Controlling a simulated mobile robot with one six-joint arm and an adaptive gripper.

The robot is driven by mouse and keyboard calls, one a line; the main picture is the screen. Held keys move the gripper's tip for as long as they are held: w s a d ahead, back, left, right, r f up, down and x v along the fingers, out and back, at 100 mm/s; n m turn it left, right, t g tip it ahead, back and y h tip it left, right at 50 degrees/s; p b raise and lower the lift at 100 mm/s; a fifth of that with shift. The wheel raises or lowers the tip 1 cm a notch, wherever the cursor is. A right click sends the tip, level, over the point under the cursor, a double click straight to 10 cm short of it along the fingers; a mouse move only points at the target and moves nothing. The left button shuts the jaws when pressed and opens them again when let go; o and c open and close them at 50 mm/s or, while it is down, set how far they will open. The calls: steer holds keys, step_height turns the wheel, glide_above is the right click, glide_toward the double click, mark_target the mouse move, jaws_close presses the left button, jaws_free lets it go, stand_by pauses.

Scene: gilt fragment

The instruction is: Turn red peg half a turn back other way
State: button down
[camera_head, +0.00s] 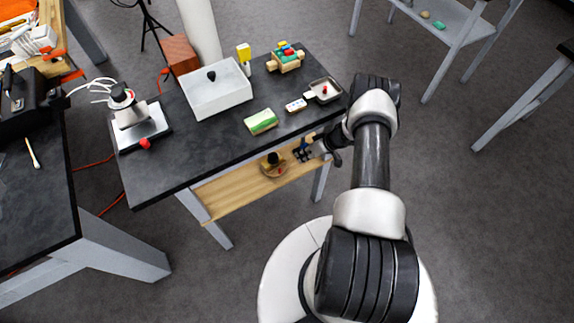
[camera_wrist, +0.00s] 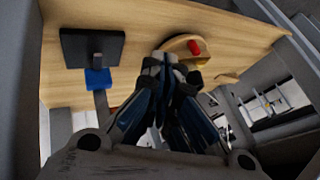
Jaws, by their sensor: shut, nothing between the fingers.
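The red peg (camera_wrist: 194,47) stands on a round wooden disc (camera_wrist: 178,42) on the wooden shelf in the wrist view. My gripper (camera_wrist: 170,65) is shut and empty, its fingertips just beside the disc and close to the peg in the picture. Whether they touch is unclear. In the head view my gripper (camera_head: 315,150) reaches in at the right end of the lower shelf (camera_head: 235,196). I cannot make out the red peg there. A round wooden piece with a dark top (camera_head: 273,164) shows on that shelf.
A black plate (camera_wrist: 80,46) with a blue block (camera_wrist: 97,78) lies left of my gripper in the wrist view. Table legs flank the shelf.

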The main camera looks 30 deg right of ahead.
steer(key=b+x, duration=0.1)
steer(key=x, duration=0.3)
steer(key=shift+f, duration=0.15)
steer(key=shift+w+a+p, duration=0.15)
steer(key=shift+a+p, duration=0.15)
steer(key=shift+a, duration=1.8)
steer(key=shift+m, duration=0.3)
steer(key=shift+a+m+t+h+p, duration=0.1)
steer(key=shift+m+t+h+p, duration=0.2)
steer(key=shift+s+a+m+t+h+p, duration=0.2)
steer(key=shift+s+m+t+h+p, duration=0.15)
steer(key=shift+m, duration=0.55)
steer(key=shift+a+m+h+p, duration=0.1)
steer(key=shift+m+h+p, duration=0.15)
steer(key=shift+m+p, duration=0.15)
